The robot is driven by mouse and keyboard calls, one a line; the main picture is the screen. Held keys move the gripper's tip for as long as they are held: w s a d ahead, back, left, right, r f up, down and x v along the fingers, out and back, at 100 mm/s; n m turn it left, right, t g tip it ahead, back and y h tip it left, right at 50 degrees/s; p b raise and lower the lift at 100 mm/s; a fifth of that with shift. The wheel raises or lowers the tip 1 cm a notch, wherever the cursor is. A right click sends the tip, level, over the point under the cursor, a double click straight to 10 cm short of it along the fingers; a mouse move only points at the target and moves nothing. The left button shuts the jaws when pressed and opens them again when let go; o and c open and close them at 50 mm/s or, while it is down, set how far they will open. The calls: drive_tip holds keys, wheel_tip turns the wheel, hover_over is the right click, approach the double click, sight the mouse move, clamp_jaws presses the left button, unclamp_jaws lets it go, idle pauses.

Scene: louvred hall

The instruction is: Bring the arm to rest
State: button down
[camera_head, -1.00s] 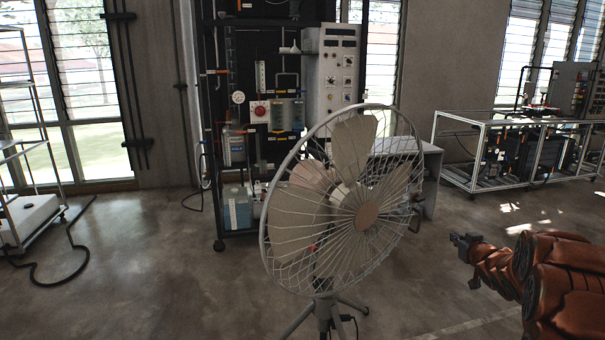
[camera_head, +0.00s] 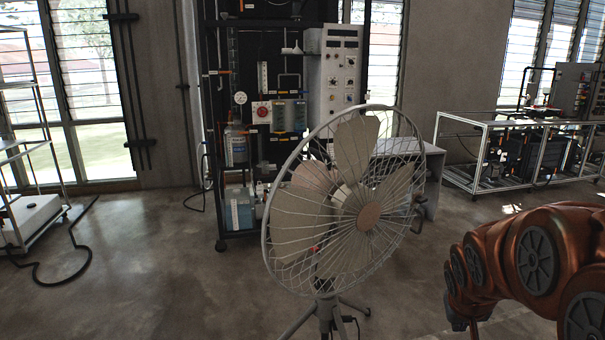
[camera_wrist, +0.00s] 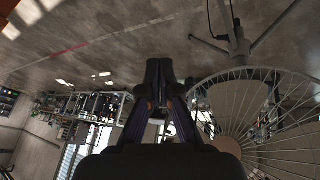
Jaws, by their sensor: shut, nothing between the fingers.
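My gripper (camera_wrist: 160,68) is shut and empty in the wrist view, its two dark fingers drawn together at the middle of the picture. In the head view my copper-coloured arm is bent at the lower right, and its dark end hangs down near the bottom edge; the fingers cannot be made out there. A large pedestal fan (camera_head: 345,205) stands left of my arm in the head view, apart from it in that picture. The fan also shows at the right of the wrist view (camera_wrist: 262,115), which is upside down.
A dark rack with equipment (camera_head: 222,170) stands behind the fan. A metal-framed bench (camera_head: 480,125) is at the back right. An open shelf frame (camera_head: 45,140) stands at the left, with a black cable on the floor. Bare floor (camera_head: 170,270) lies left of the fan.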

drive_tip(key=s+a+g+y, duration=0.1)
drive_tip(key=s+a, duration=0.3)
drive_tip(key=s, duration=0.5)
drive_tip(key=s+a+f+n+g+y, duration=0.1)
drive_tip(key=s+a+g, duration=0.2)
drive_tip(key=s, duration=0.6)
drive_tip(key=s+a+g+y, duration=0.1)
drive_tip(key=s+a+g, duration=0.1)
drive_tip(key=s+a, duration=0.4)
drive_tip(key=s, duration=0.3)
drive_tip(key=shift+s+a+f+n, duration=0.3)
drive_tip(key=shift+s+n, duration=0.1)
